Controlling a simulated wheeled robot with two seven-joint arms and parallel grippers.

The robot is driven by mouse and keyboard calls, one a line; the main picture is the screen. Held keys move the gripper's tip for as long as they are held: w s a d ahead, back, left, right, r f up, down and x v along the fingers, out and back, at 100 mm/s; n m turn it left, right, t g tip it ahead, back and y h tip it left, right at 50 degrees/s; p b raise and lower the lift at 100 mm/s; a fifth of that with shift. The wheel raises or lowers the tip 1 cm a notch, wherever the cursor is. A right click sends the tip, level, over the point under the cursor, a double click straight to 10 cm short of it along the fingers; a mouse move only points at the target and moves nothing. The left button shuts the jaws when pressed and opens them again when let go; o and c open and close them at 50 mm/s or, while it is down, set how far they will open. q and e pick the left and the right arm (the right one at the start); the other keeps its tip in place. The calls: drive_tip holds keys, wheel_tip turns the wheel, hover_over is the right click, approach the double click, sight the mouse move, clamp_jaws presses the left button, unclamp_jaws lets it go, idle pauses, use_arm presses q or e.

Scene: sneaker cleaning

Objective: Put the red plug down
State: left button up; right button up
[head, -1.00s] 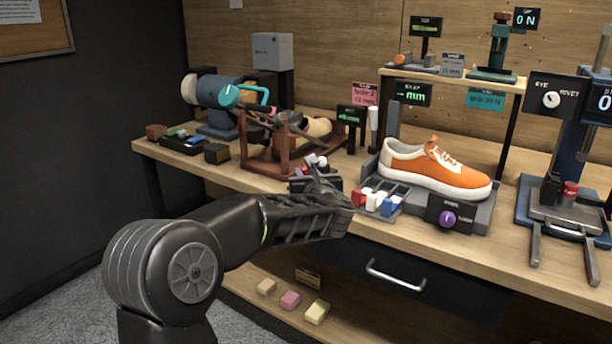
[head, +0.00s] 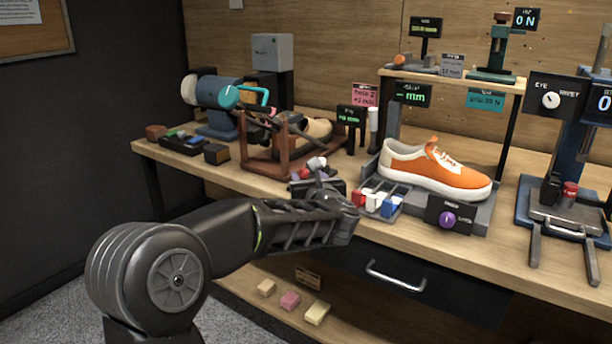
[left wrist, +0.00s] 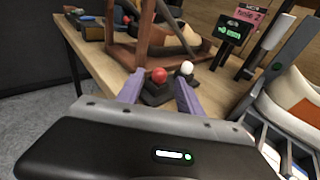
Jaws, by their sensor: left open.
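In the left wrist view a red ball-topped piece (left wrist: 159,75), likely the red plug, stands on a dark block on the bench. My left gripper (left wrist: 159,90) is open, its two purple fingers apart, with the red top showing between and just beyond their tips. I cannot tell whether a finger touches it. A white ball-topped piece (left wrist: 187,68) stands on a dark block to its right. In the head view my left gripper (head: 322,185) is at the bench's front edge and partly hides these pieces. My right gripper is not in view.
A tray (head: 388,214) with red, white and blue pieces lies right of my gripper. Behind it an orange sneaker (head: 435,168) rests on a grey stand. A brown wooden frame (head: 262,162) stands behind left. A drawer handle (head: 394,276) sits below the bench top.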

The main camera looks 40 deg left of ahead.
use_arm(q)
drive_tip(key=v, duration=0.9)
drive_tip(key=shift+s+d, duration=0.2)
drive_tip(key=shift+f, duration=0.1)
